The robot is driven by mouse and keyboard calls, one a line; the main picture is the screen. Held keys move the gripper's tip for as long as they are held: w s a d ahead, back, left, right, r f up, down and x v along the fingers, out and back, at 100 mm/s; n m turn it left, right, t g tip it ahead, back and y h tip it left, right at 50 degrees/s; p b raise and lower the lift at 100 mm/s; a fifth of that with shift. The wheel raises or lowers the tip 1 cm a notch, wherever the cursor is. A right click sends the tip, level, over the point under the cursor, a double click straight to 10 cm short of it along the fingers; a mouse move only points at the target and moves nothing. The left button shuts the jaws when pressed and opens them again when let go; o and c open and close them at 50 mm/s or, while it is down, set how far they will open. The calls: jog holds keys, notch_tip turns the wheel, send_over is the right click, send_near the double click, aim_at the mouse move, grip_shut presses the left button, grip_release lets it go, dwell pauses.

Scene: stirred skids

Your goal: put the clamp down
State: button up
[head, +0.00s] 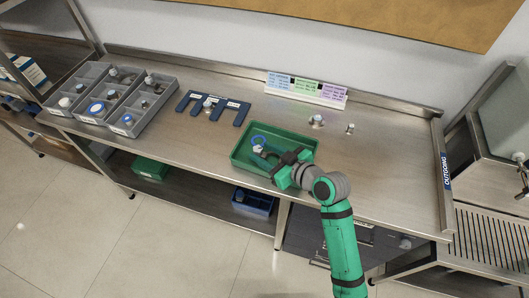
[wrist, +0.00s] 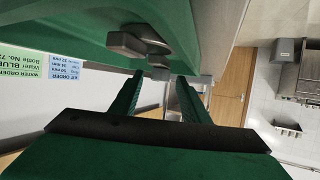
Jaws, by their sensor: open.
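A green tray (head: 238,160) stands on the steel bench near its front edge. In it lie a blue ring with a pale metallic piece (head: 258,149). My gripper (head: 275,163) is low over the tray's front right part, beside these pieces. In the wrist view my gripper (wrist: 162,78) has its two green fingers apart with nothing between them. A grey metal piece (wrist: 135,43) lies against a green surface just beyond the fingertips, apart from them. It may be the clamp, but I cannot tell its full shape. My gripper hides part of the tray in the head view.
A grey compartment box (head: 105,115) with several fittings stands at the left. A dark blue slotted rack (head: 238,112) is behind the tray. Small metal parts (head: 317,121) stand at the back right, near label cards (head: 305,88). The right of the bench is mostly clear.

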jog(key=v, duration=1.1)
jog(key=shift+s+d+r, duration=0.15)
jog(key=shift+s, duration=0.2)
jog(key=shift+d, duration=0.1)
